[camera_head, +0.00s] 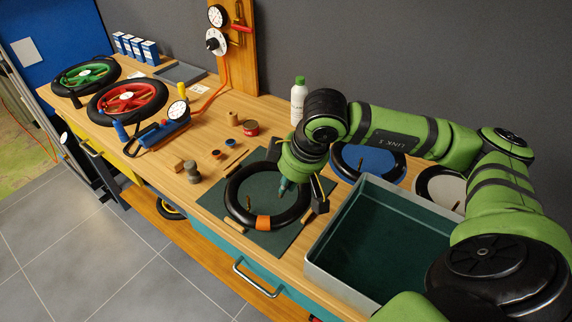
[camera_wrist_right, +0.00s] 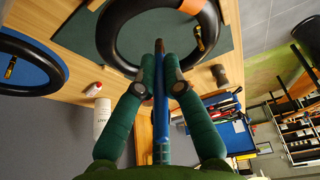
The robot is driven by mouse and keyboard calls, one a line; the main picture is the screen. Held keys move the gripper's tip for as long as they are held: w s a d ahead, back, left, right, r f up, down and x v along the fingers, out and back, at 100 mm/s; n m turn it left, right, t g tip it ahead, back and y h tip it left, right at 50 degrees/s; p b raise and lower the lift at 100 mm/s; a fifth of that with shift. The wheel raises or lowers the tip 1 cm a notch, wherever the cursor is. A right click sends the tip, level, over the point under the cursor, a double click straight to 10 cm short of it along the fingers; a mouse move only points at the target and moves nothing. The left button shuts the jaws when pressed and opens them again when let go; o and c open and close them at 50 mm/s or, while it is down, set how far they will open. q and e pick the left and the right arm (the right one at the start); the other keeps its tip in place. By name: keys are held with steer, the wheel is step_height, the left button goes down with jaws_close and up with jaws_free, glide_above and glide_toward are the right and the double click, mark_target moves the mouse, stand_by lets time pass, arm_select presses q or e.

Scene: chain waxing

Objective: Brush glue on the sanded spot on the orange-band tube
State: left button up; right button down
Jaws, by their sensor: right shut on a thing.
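The black tube with an orange band (camera_head: 263,222) lies as a ring on a dark green mat (camera_head: 285,240). The tube (camera_wrist_right: 115,52) and its orange band (camera_wrist_right: 190,6) also show in the right wrist view. My right gripper (camera_head: 285,180) is over the tube's right side. In the wrist view it (camera_wrist_right: 160,78) is shut on a brush with a blue handle (camera_wrist_right: 161,120), its dark tip pointing at the ring. I cannot tell whether the tip touches the tube. The sanded spot cannot be made out. My left gripper is out of view.
A grey bin with a green inside (camera_head: 335,252) stands right of the mat. Wheels with red (camera_head: 127,98) and green centres are further left.

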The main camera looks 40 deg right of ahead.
step_height(320, 180, up, 2)
steer(key=shift+p, duration=0.35)
steer(key=shift+a+r+p, duration=0.1)
steer(key=shift+r+p, duration=0.35)
steer(key=shift+r, duration=0.45)
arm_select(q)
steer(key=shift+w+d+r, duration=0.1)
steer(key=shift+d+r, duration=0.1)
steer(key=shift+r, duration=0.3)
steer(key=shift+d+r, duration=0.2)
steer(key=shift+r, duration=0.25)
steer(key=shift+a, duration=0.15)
